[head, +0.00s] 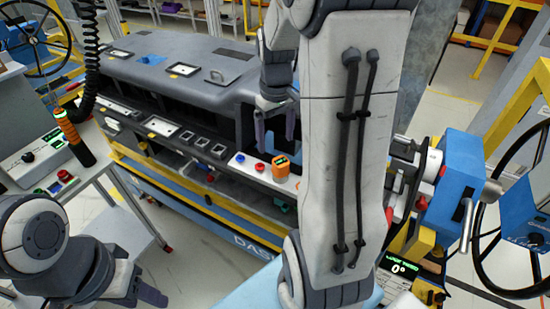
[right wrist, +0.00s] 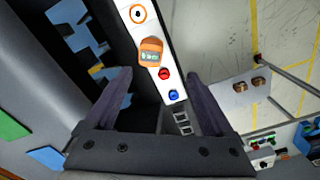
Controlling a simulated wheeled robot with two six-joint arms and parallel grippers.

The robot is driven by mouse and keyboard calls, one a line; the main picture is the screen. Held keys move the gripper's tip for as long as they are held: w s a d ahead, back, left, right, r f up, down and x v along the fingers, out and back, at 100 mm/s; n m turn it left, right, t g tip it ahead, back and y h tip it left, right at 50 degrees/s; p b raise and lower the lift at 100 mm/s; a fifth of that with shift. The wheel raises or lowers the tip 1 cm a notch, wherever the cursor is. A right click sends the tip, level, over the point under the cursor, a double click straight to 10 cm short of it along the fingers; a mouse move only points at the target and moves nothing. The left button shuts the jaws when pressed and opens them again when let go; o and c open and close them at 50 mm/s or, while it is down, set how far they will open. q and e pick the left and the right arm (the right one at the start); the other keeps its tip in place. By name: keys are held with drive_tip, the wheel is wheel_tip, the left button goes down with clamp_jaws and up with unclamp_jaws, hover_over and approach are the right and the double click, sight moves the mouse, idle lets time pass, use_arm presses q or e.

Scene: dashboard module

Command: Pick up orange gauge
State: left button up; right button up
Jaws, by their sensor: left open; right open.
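The orange gauge (head: 280,167) is a small boxy piece with a display. It sits on the white switch strip (head: 255,171) along the front edge of the dashboard module, beside a red knob. In the right wrist view the gauge (right wrist: 151,52) lies just beyond my fingertips, roughly between them in the picture. My right gripper (head: 276,133) is open and empty, fingers pointing down, above and slightly behind the gauge in the head view; it also fills the lower right wrist view (right wrist: 159,76). My left gripper (head: 150,292) is open and empty at lower left, away from the module.
The dashboard module (head: 190,62) has a grey top and open cavities. Red and blue knobs (right wrist: 168,82) share the strip with the gauge. A side table (head: 50,165) with an upright orange-and-black tool stands at left. A blue machine (head: 460,180) stands at right. My right arm hides the middle.

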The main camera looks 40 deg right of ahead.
sight(281, 161)
drive_tip(key=shift+s+d+f, duration=0.15)
drive_tip(key=shift+d+f, duration=0.1)
drive_tip(key=shift+d, duration=0.3)
drive_tip(key=shift+s+d+f, duration=0.1)
drive_tip(key=shift+d+f, duration=0.15)
drive_tip(key=shift+d, duration=0.25)
wheel_tip(281, 161, down, 4)
drive_tip(key=shift+r+p, duration=0.2)
drive_tip(key=shift+p, duration=0.3)
drive_tip(key=f, duration=0.1)
drive_tip(key=f+p, duration=0.1)
drive_tip(key=f, duration=0.1)
drive_tip(key=f+p, duration=0.1)
drive_tip(key=f, duration=0.1)
drive_tip(key=shift+w+a+f, duration=0.15)
drive_tip(key=shift+a, duration=0.1)
drive_tip(key=shift+f, duration=0.3)
clamp_jaws()
